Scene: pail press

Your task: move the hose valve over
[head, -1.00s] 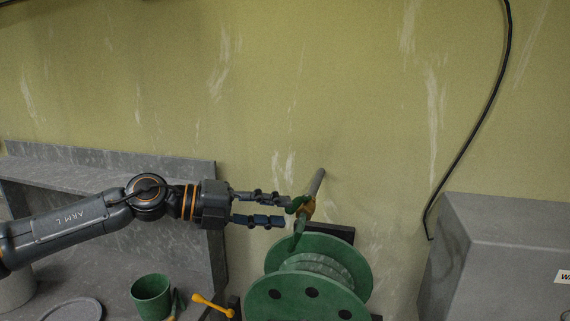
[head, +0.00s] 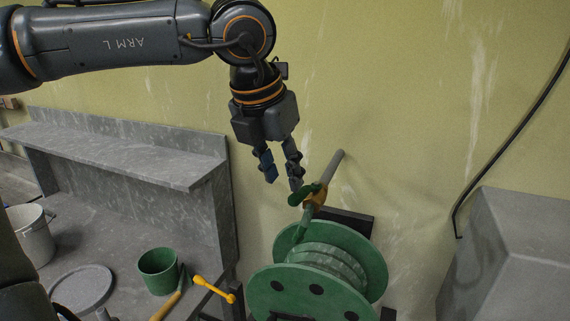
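The hose valve has a brass body (head: 317,196) and a green lever handle (head: 305,195). It sits at the end of a grey pipe (head: 333,168) that comes out of the wall. A green hose (head: 304,224) runs from the valve down to the green reel. My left gripper (head: 284,182) points down, just above and left of the handle. Its two fingers are spread with nothing between them. The right fingertip is close to the handle; I cannot tell whether they touch. My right gripper is not in view.
The green hose reel (head: 280,293) stands below the valve. A grey cabinet (head: 515,250) is at right. On the left bench are a green cup (head: 157,272), a grey disc (head: 82,290), a pail (head: 32,236) and a yellow-handled tool (head: 213,288). A shelf (head: 120,150) stands against the wall.

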